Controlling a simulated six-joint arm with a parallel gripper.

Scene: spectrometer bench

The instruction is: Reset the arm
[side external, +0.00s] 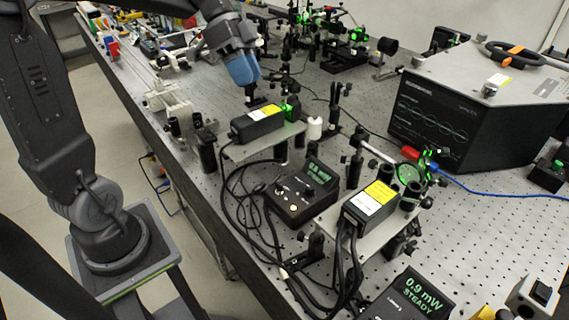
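My gripper (241,68) is at the upper middle of the side external view, above the optical bench. Its blue fingertips point downward and look close together, with nothing visible between them. From this angle I cannot tell whether a gap separates them. It hangs above and behind a black laser box with a yellow label (257,123), apart from it.
The perforated bench (480,225) is crowded. A second labelled box (370,203), a meter with a green display (302,192), another meter reading 0.9 mW (410,298), loose black cables (235,195) and a large dark instrument (470,110) stand there.

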